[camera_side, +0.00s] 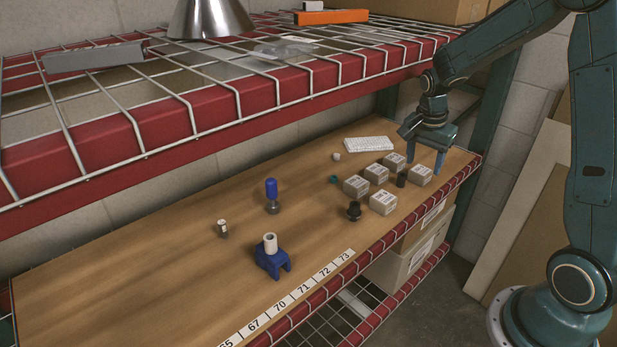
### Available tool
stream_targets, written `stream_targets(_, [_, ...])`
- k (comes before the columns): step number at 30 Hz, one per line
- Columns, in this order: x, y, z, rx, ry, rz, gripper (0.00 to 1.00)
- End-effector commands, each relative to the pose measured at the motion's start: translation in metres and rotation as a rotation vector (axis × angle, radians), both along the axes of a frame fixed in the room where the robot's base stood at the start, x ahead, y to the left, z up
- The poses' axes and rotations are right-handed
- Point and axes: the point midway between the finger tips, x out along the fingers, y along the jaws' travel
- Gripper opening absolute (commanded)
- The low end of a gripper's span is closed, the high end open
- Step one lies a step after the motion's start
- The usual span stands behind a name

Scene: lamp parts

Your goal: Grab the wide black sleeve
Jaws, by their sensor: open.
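A small black cylinder (401,179) stands upright among the white boxes on the wooden shelf. A second black part (354,211), with a wider flange, stands to its left, nearer the middle of the shelf. I cannot tell for certain which of the two is the wide black sleeve. My gripper (423,160) is open above the right end of the shelf, pointing down. It appears apart from both black parts, a little above and to the right of the black cylinder. Nothing shows between its fingers.
Several white boxes (383,202) crowd around the black cylinder. A white keyboard-like slab (368,144) lies behind. A blue fixture with a white cylinder (271,262), a blue-topped part (271,190) and a small bottle (223,229) stand left. The wire rack (200,100) overhangs the back. The left shelf is clear.

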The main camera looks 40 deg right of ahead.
Motion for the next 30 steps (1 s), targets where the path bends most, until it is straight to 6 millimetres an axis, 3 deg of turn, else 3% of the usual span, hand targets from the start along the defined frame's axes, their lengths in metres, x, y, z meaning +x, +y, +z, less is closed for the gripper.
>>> stream_targets(9, [0.006,-0.048,-0.068,-0.001,0.054,-0.259,0.55])
stream_targets(13, [0.015,-0.070,-0.092,-0.007,0.051,-0.268,0.55])
stream_targets(18, [0.047,-0.104,-0.108,-0.029,0.009,-0.089,0.55])
stream_targets(30, [0.112,-0.167,-0.117,-0.151,-0.067,0.418,0.55])
